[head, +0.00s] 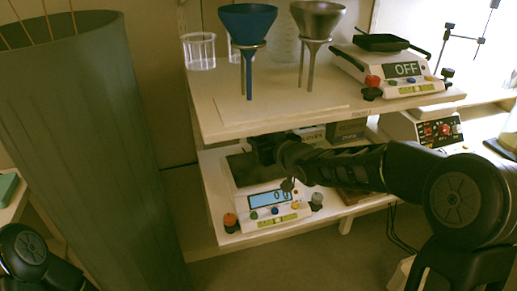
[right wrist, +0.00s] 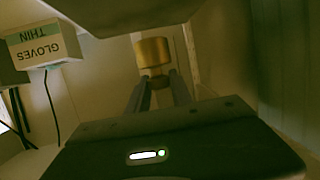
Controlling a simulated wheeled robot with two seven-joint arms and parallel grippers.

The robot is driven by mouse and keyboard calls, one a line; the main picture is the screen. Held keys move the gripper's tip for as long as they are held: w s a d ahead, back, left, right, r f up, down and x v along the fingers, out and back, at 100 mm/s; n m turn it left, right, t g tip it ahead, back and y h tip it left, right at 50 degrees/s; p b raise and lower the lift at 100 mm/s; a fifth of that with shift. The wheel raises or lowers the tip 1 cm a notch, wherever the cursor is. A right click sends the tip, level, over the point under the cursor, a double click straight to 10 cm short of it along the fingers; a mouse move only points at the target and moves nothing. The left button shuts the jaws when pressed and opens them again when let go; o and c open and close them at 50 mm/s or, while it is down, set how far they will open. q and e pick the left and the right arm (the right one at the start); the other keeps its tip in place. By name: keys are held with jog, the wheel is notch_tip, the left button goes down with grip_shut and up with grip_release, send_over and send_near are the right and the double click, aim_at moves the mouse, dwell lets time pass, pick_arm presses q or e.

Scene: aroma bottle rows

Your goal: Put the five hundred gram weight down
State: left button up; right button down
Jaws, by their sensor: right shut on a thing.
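A brass-coloured weight (right wrist: 153,51) shows in the right wrist view between the two fingers of my right gripper (right wrist: 155,82), which is shut on it. In the head view my right gripper (head: 262,147) is over the back part of the lower-shelf balance, and the weight is hidden there. The balance (head: 278,213) has a dark pan (head: 243,170) and a lit blue display that seems to read zero. I cannot tell whether the weight touches the pan. Only a link of my left arm shows at the lower left; its gripper is out of view.
An upper shelf (head: 225,117) hangs close above my right gripper, with a blue funnel (head: 247,20), a metal funnel (head: 318,18), a beaker (head: 199,51) and a balance reading OFF (head: 388,72). A box marked gloves (right wrist: 44,47) is nearby. A large grey bin (head: 85,130) stands left.

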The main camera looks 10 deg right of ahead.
jog(key=shift+w+a+f, duration=0.1)
jog(key=shift+w+f, duration=0.05)
jog(key=shift+f, duration=0.7)
jog(key=shift+w+f, duration=0.1)
jog(key=shift+f, duration=0.7)
jog(key=shift+f+b, duration=0.15)
jog(key=shift+b, duration=0.25)
jog(key=c, duration=1.1)
grip_release()
jog(key=shift+c, duration=0.2)
